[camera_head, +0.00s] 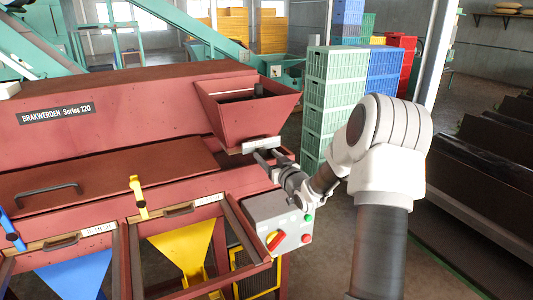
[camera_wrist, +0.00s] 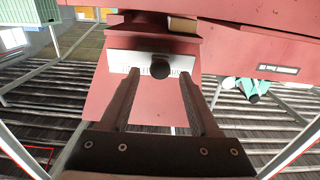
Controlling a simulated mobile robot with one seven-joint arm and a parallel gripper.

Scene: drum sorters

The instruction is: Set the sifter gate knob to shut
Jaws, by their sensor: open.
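The sifter gate knob (camera_wrist: 159,70) is a round black knob on a pale lettered plate in the wrist view. Its plate (camera_head: 262,144) shows in the head view at the foot of the red hopper (camera_head: 247,104), where I cannot make out the knob. My gripper (camera_head: 268,157) is open at the plate. In the wrist view, my gripper (camera_wrist: 159,80) has one finger on each side of the knob, with gaps between. The lettering is partly covered by the knob and fingers, so I cannot tell the knob's setting.
The red machine body (camera_head: 150,115) lies left of my gripper. A grey control box (camera_head: 278,226) with a red-handled switch and buttons sits below it. Yellow (camera_head: 138,196) and blue (camera_head: 10,230) levers stand along the front. Stacked green crates (camera_head: 333,95) stand behind.

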